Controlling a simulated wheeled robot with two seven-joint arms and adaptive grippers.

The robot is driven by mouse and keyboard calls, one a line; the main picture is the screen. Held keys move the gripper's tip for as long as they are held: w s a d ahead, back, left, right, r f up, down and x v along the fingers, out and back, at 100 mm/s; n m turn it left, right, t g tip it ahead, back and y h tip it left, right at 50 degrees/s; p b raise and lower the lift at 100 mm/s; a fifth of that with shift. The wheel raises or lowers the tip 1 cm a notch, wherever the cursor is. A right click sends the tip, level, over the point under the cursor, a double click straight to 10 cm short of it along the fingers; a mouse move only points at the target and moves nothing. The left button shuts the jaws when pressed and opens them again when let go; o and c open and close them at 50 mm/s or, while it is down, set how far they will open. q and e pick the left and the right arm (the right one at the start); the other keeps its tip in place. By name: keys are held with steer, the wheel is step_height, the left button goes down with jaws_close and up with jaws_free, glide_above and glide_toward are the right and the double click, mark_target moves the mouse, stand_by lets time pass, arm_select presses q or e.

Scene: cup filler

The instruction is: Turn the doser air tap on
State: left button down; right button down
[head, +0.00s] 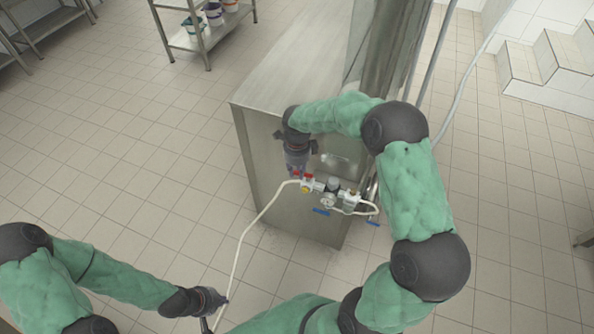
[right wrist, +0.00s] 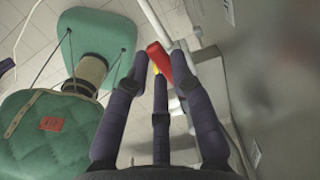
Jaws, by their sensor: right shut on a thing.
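The air tap has a red handle (head: 308,175) and sits at the left end of a small row of valve parts on the steel cabinet's side. My right gripper (head: 298,171) reaches down to this handle and is shut on it. In the right wrist view, the red handle (right wrist: 158,56) is between my right fingertips (right wrist: 158,68), with a bit of yellow beside it. My left gripper (head: 215,302) is low in the head view, close to the white hose (head: 240,243); its fingers are too small to read.
A steel cabinet (head: 290,90) carries the valves. A round gauge (head: 327,201) and blue handles (head: 321,211) are right of the red handle. A steel shelf (head: 205,40) with tubs stands at the back.

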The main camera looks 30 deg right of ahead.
mark_target(297, 173)
steer(key=c, duration=1.1)
jaws_free()
steer(key=shift+o, duration=0.2)
steer(key=shift+r, duration=0.15)
step_height(297, 173, up, 12)
